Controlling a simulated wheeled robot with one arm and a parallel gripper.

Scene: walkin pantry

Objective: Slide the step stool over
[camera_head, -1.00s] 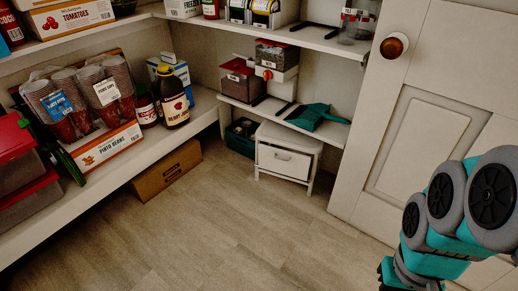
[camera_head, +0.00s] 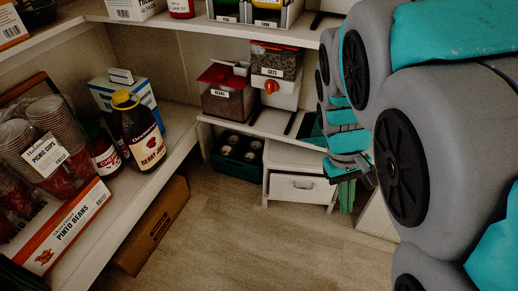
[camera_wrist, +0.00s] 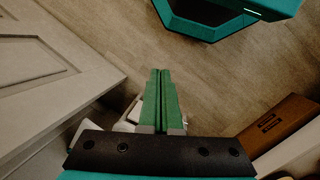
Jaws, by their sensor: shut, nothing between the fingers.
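The step stool (camera_head: 300,188) is a low white stool with a drawer-like front panel and a small dark handle. It stands upright on the floor under the low shelf at the back. My gripper (camera_head: 347,206) has green fingers pointing down just right of the stool's right side in the head view. Whether they touch it I cannot tell. In the wrist view the fingers (camera_wrist: 161,72) are shut together and empty. A white part, seemingly the stool (camera_wrist: 132,110), shows behind them, mostly hidden by the gripper mount.
A dark crate of cans (camera_head: 238,155) stands left of the stool. A cardboard box (camera_head: 152,226) lies under the left shelf, also in the wrist view (camera_wrist: 278,130). A panelled door (camera_wrist: 50,65) is close to the gripper. Floor in front of the stool (camera_head: 255,240) is clear.

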